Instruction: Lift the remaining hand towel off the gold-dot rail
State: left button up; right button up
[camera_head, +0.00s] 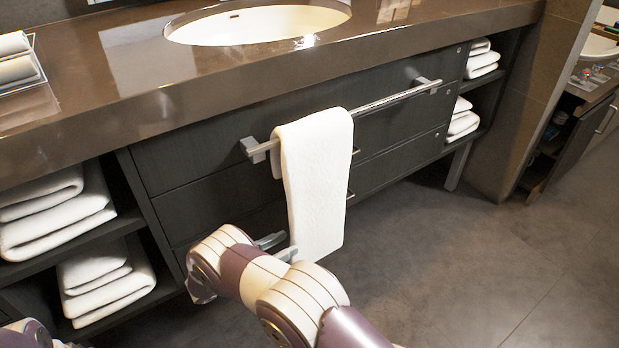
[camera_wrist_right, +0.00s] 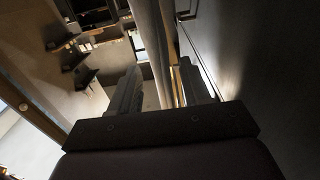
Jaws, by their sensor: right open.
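One white hand towel (camera_head: 316,185) hangs folded over the metal rail (camera_head: 395,98) on the front of the dark vanity, near the rail's left end. I cannot make out a gold dot on the rail. My right gripper (camera_head: 279,247) is open at the towel's lower left edge, its fingers pointing right. In the right wrist view the two fingers (camera_wrist_right: 160,90) stand apart, with a long shaded strip between them that looks like the towel (camera_wrist_right: 168,45) seen edge-on. Whether either finger touches it I cannot tell. My left gripper is out of view.
Folded white towels fill open shelves at the left (camera_head: 55,225) and right (camera_head: 462,125). The brown countertop (camera_head: 120,85) with a sink (camera_head: 258,24) overhangs the rail. Drawer fronts (camera_head: 200,215) lie close behind the towel. The grey floor (camera_head: 480,265) at right is clear.

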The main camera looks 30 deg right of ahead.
aim_at(306, 234)
jog(key=d+b, duration=0.1)
jog(key=d, duration=0.1)
jog(key=d+b, duration=0.1)
jog(key=d, duration=0.3)
jog(key=shift+w+d+f+b, duration=0.2)
jog(key=shift+d+f+b, duration=0.1)
jog(key=shift+b, duration=0.1)
jog(key=shift+d+r, duration=0.1)
jog(key=shift+d, duration=0.15)
jog(key=shift+r, duration=0.1)
grip_shut()
